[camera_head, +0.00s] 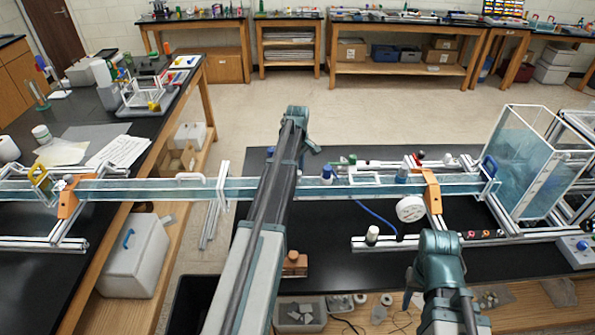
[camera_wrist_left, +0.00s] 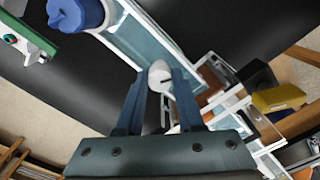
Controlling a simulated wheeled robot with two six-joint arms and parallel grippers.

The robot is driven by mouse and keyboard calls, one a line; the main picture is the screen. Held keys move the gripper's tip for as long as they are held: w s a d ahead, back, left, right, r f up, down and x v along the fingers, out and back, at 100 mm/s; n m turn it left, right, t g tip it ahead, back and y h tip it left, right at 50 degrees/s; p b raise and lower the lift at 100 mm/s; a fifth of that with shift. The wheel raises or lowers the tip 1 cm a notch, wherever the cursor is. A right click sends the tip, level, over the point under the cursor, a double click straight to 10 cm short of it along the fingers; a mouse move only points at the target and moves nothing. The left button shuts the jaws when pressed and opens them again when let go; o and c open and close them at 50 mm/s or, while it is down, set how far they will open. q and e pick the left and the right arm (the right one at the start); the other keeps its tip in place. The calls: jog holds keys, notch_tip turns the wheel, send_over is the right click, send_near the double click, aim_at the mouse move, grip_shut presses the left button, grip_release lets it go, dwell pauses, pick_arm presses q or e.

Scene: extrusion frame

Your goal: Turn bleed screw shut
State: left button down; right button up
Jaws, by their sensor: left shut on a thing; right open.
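A long clear water channel (camera_head: 140,189) with white edges runs across the head view, and a piece of it shows in the left wrist view (camera_wrist_left: 135,38). My left gripper (camera_wrist_left: 158,88) has its two fingers on either side of a small white rounded piece, which looks like the bleed screw (camera_wrist_left: 159,74), beside the channel's edge. In the head view my left arm covers this spot. A blue-capped white fitting (camera_wrist_left: 78,14) stands close by; it also shows in the head view (camera_head: 327,174). My right gripper (camera_head: 438,244) is open, low over the black bench, with its fingertips hard to see.
An orange bracket (camera_head: 430,192) holds the channel near a white round dial (camera_head: 410,209). A clear tank (camera_head: 525,160) stands at the right end. A blue hose (camera_head: 377,217) lies on the bench.

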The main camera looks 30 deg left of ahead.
pick_arm(q)
jog(key=shift+m, duration=0.3)
jog(key=m, duration=1.1)
jog(key=shift+m, duration=0.3)
dwell(0.4)
jog(key=c, duration=0.5)
grip_release()
jog(key=shift+c, duration=0.2)
jog(key=shift+r, duration=0.1)
